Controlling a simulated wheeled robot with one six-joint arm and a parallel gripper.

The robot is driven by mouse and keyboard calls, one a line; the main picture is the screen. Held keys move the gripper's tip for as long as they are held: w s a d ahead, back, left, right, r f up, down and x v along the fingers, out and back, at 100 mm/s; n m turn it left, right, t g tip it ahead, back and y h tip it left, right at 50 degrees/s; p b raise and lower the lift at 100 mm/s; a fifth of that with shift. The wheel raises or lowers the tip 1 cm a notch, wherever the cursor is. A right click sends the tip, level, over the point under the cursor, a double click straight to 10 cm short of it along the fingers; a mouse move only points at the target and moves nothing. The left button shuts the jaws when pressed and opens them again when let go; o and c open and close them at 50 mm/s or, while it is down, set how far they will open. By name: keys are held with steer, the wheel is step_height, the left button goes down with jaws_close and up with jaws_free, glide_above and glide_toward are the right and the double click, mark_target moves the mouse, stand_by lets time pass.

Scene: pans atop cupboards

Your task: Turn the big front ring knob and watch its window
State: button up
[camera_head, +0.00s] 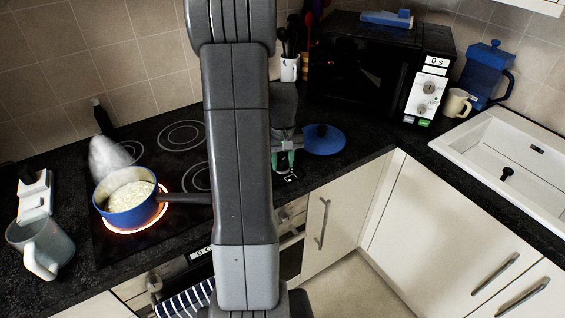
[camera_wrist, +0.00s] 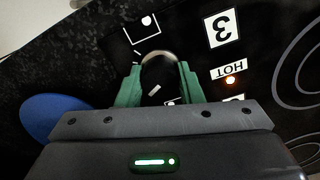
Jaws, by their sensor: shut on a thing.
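My gripper (camera_wrist: 160,70) has its green fingers shut on a round dark knob with a pale rim (camera_wrist: 158,55), one finger on each side. The knob bears a white pointer mark. Beside it, a white window (camera_wrist: 222,28) reads 3, upside down in the wrist view. A HOT label (camera_wrist: 229,72) has a lit orange light (camera_wrist: 230,81) by it. In the head view my gripper (camera_head: 284,160) is at the hob's right side, and the knob is mostly hidden there. A blue pan (camera_head: 128,216) with pale contents stands on the glowing front ring (camera_head: 118,229), with steam above.
A blue lid (camera_head: 323,140) lies right of my gripper; it also shows in the wrist view (camera_wrist: 52,116). A grey mug (camera_head: 40,250) stands left of the hob. The microwave (camera_head: 365,75) is behind, the sink (camera_head: 510,155) at right.

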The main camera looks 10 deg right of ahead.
mark_target(282, 160)
steer(key=shift+w+n, duration=0.1)
steer(key=shift+n, duration=1)
steer(key=o, duration=1)
steer(key=shift+c, duration=0.2)
steer(key=shift+r, duration=0.1)
step_height(282, 160, up, 14)
steer(key=b, duration=0.1)
steer(key=shift+f, duration=0.25)
